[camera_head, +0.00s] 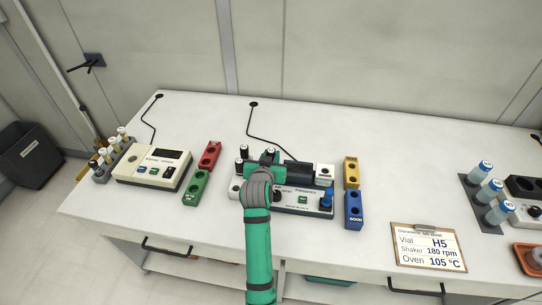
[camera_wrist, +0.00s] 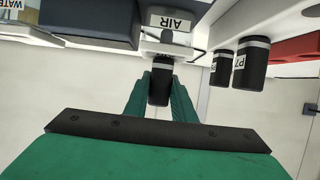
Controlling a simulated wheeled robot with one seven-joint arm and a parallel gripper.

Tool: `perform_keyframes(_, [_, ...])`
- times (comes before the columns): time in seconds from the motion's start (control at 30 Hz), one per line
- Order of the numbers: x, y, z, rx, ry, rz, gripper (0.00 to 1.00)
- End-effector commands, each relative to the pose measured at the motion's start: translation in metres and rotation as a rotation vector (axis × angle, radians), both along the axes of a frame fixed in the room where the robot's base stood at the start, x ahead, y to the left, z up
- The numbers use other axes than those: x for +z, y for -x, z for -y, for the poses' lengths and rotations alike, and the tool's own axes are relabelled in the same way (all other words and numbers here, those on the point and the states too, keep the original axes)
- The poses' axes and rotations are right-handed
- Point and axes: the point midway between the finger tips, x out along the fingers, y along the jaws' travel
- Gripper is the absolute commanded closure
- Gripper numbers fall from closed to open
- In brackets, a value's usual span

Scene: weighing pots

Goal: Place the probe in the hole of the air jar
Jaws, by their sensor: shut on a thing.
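My gripper (camera_wrist: 160,90) is shut on a black probe (camera_wrist: 159,92) with a silver ring; its green fingers stand on both sides of it. The white air jar (camera_wrist: 150,35), with its AIR label, is right beyond the probe at the top of the wrist view. I cannot tell whether the probe's hidden end is above the jar's hole or in it. In the head view my gripper (camera_head: 268,160) is over the middle of the meter (camera_head: 292,201) and hides most of what is under it.
Two other black probes, one marked P7 (camera_wrist: 251,66), stand beside the air jar. Red (camera_head: 209,155) and green (camera_head: 195,188) blocks lie left of the meter, yellow (camera_head: 351,172) and blue (camera_head: 353,209) blocks right. A clipboard (camera_head: 428,262) lies at the front right.

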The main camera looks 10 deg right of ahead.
Motion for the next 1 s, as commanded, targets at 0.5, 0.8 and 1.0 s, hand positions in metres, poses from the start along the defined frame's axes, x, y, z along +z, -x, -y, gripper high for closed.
perform_keyframes(0.5, [-0.002, 0.000, 0.000, 0.000, 0.000, 0.000, 0.58])
perform_keyframes(0.8, [0.007, 0.015, -0.007, 0.002, 0.001, 0.001, 0.58])
perform_keyframes(1.0, [0.022, 0.050, -0.022, 0.002, 0.000, 0.001, 0.58])
